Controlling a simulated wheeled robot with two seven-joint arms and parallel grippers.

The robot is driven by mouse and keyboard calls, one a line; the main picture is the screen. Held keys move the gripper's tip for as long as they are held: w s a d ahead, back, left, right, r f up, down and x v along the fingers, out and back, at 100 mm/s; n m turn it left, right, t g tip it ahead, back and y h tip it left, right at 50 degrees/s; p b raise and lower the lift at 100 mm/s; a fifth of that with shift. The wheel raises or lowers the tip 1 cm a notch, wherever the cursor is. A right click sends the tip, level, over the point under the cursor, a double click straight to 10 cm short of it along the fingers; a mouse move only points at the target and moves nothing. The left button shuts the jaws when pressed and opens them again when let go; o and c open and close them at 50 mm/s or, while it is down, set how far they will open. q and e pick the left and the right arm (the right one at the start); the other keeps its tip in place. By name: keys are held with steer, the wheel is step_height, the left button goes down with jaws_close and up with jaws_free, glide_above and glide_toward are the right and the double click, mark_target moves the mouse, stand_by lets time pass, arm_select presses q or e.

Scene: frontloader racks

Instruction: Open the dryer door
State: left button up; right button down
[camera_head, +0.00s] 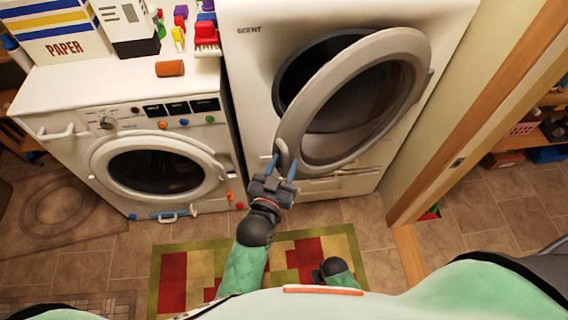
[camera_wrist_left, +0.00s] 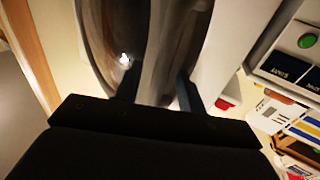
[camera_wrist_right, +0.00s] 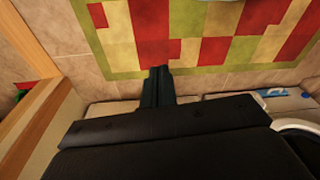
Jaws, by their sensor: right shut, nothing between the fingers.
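The dryer (camera_head: 250,60) is the white machine on the right in the head view. Its round dryer door (camera_head: 415,70) stands partly open, swung out from the dark drum opening. My left gripper (camera_head: 282,166) is at the door's lower left edge, fingers spread on either side of the rim. The left wrist view shows the door's rim (camera_wrist_left: 90,50) and grey inner side close up, between and beyond the fingers (camera_wrist_left: 158,92). Whether the fingers touch it is unclear. My right gripper (camera_wrist_right: 157,85) is shut and empty, pointing down over the rug.
A white washer (camera_head: 60,90) with a closed round door stands left of the dryer, with boxes and small toys on top. A wooden door frame (camera_head: 460,130) rises on the right. A patterned rug (camera_head: 200,262) covers the floor in front.

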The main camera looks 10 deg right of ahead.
arm_select(q)
steer(key=shift+s+a+f, duration=0.15)
steer(key=shift+s+a, duration=0.05)
steer(key=shift+s, duration=0.2)
steer(key=b+v, duration=0.2)
steer(key=v, duration=0.4)
arm_select(e)
step_height(320, 180, up, 9)
steer(key=w+a, duration=0.1)
steer(key=w, duration=0.1)
steer(key=shift+a, duration=0.3)
arm_select(q)
steer(key=shift+s, duration=0.15)
